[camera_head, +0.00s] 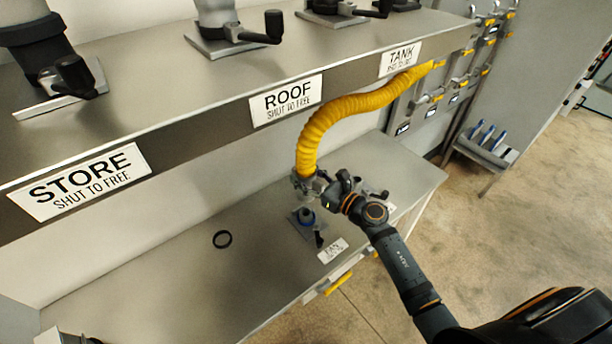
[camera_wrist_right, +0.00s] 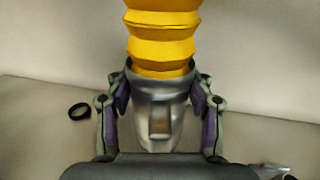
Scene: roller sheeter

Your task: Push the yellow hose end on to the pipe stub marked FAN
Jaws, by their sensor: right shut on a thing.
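The yellow hose (camera_head: 352,103) runs from the upper right near the TANK label and bends down to its metal end. My right gripper (camera_head: 310,184) is shut on that end. In the right wrist view the silver hose end (camera_wrist_right: 160,110) sits between the two fingers, with the yellow ribs (camera_wrist_right: 160,38) rising above it. The stub is hidden in the wrist view. My left gripper is not in view.
The upper shelf with STORE (camera_head: 80,181), ROOF (camera_head: 286,99) and TANK (camera_head: 400,58) labels carries several valves. Bench left of the ring is clear.

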